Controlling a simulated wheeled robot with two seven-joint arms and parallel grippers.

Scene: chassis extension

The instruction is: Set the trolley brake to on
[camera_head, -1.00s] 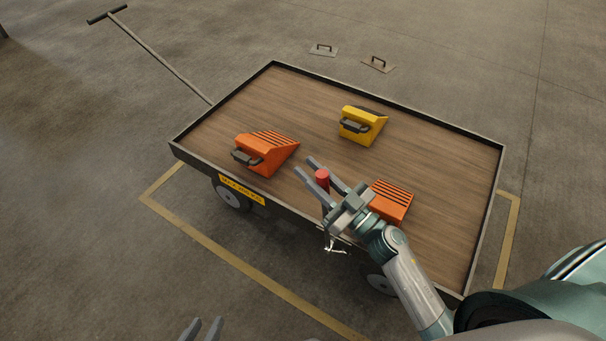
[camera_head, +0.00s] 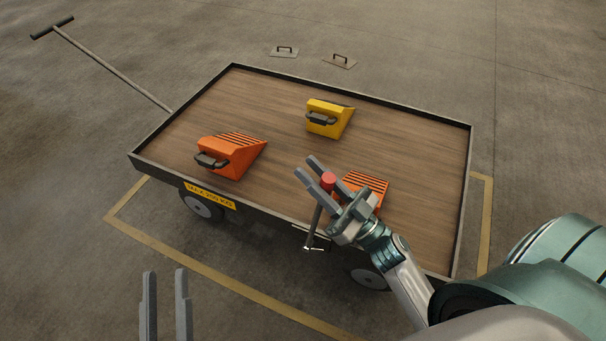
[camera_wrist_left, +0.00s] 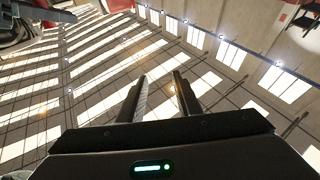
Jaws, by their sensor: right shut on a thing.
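The trolley (camera_head: 250,200) fills the middle of the head view. Its brake lever (camera_head: 313,228) stands at the near side edge, topped by a red knob (camera_head: 329,180), and leans a little to the right. My right gripper (camera_head: 309,168) is shut on the brake lever at the knob, with the knob showing between its fingers. My left gripper (camera_head: 165,272) is low in the head view, in front of the trolley, with its fingers apart and nothing between them. The left wrist view shows the left gripper (camera_wrist_left: 158,78) open and empty.
On the deck lie an orange wedge (camera_head: 232,155) at left, a yellow wedge (camera_head: 328,117) at the back and another orange wedge (camera_head: 367,185) behind my right gripper, partly hidden. The tow handle (camera_head: 110,65) extends to the back left. Two small handled plates (camera_head: 284,51) lie on the floor beyond.

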